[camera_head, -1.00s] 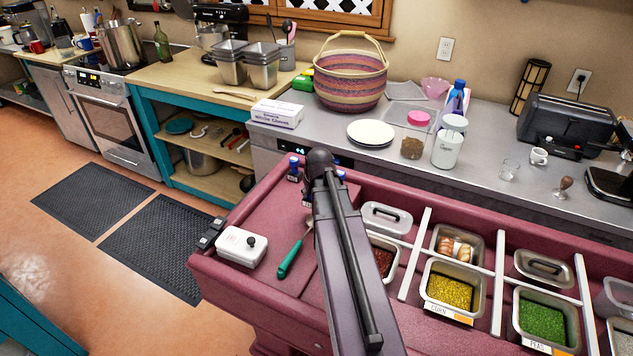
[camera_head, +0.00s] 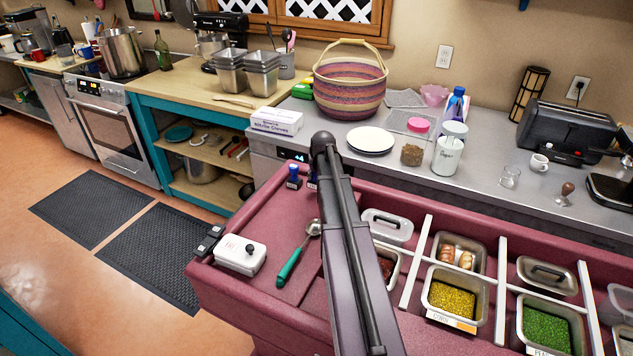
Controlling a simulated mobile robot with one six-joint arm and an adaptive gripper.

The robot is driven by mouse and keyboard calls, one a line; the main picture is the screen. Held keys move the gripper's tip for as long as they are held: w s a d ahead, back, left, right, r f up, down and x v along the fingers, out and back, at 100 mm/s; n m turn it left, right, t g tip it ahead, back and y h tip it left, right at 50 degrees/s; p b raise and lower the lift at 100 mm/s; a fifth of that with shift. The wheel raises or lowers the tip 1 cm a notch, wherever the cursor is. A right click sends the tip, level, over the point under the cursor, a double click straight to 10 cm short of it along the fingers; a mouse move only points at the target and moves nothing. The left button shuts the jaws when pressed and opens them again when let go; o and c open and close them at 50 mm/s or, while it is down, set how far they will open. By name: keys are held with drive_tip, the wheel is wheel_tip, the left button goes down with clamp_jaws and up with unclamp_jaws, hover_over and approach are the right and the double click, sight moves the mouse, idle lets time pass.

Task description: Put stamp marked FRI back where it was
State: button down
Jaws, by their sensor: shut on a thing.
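My arm rises from the bottom middle and bends at its dark elbow, so my gripper is hidden behind it. A small blue-topped stamp (camera_head: 293,174) stands at the back left of the red counter. Another blue-topped stamp (camera_head: 312,177) shows just left of my arm, partly covered by it; no marking on either is readable. I cannot see what the gripper holds.
A green-handled scoop (camera_head: 291,264) lies beside the white box. Small black blocks (camera_head: 209,241) sit on the left edge. Metal food bins (camera_head: 453,300) fill the right side. The red counter surface (camera_head: 262,215) behind the white box is clear.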

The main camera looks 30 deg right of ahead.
sight(316, 180)
idle(0.3)
drive_tip(key=shift+w+d, duration=0.35)
drive_tip(key=shift+w, duration=0.1)
drive_tip(key=shift+w+d+f+b, duration=0.1)
drive_tip(key=shift+w+f+b, duration=0.05)
drive_tip(key=shift+f+b, duration=1.65)
drive_tip(key=shift+b, duration=0.05)
drive_tip(key=shift+f, duration=0.25)
drive_tip(key=shift+c, duration=1)
unclamp_jaws()
drive_tip(key=shift+r, duration=0.1)
drive_tip(key=shift+r, duration=0.2)
drive_tip(key=p+v, duration=1.1)
drive_tip(key=v, duration=0.1)
